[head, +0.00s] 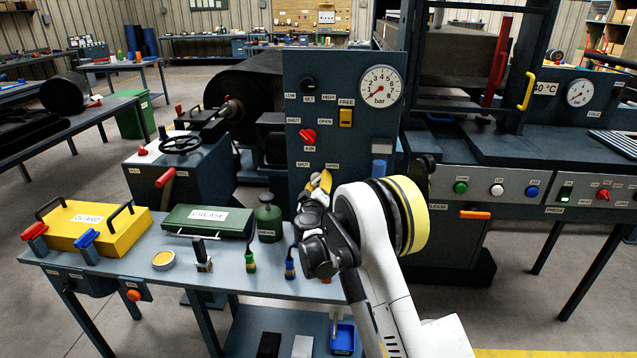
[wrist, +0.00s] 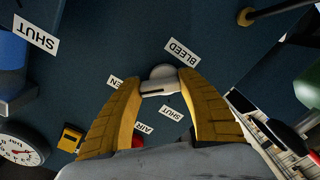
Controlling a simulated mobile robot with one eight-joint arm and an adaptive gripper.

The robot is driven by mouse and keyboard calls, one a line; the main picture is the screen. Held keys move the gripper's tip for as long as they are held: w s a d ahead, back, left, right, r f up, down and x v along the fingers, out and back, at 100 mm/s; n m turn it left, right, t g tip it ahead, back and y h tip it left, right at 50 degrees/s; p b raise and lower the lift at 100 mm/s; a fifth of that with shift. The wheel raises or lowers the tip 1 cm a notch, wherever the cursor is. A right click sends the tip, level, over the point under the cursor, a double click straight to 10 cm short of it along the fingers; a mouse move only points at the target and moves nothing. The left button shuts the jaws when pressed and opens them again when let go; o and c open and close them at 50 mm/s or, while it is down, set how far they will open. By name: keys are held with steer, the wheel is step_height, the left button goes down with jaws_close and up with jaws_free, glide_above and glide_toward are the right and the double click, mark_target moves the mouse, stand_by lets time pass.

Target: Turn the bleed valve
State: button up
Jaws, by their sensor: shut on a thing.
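The bleed valve (wrist: 160,87) is a small pale grey handle on the dark blue panel. In the wrist view it sits below the BLEED label (wrist: 181,51), with its bar lying nearly level across the picture. My gripper (wrist: 159,92) has yellow fingers, with one tip at each end of the bar; it is shut on the valve. In the head view my gripper (head: 320,184) is at the lower part of the gauge panel (head: 345,130), just below a SHUT label and an OPEN label, and it hides the valve.
The red air valve (head: 308,136) and yellow switch (head: 346,117) are above my gripper on the panel. The bench (head: 130,262) in front holds a yellow guard box (head: 95,228), a green grease case (head: 208,221) and a dark green bottle (head: 268,222). The press (head: 500,185) stands to the right.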

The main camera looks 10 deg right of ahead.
steer(key=shift+n, duration=0.3)
steer(key=n, duration=0.3)
steer(key=shift+r+n, duration=0.1)
steer(key=shift+n, duration=0.2)
steer(key=n, duration=0.4)
steer(key=shift+w+a+r, duration=0.1)
steer(key=shift+a, duration=0.05)
steer(key=n, duration=0.5)
steer(key=shift+a, duration=0.15)
steer(key=n, duration=0.4)
steer(key=shift+w+a+n, duration=0.1)
steer(key=shift+a+n, duration=0.05)
steer(key=shift+n, duration=0.15)
steer(key=o, duration=1.2)
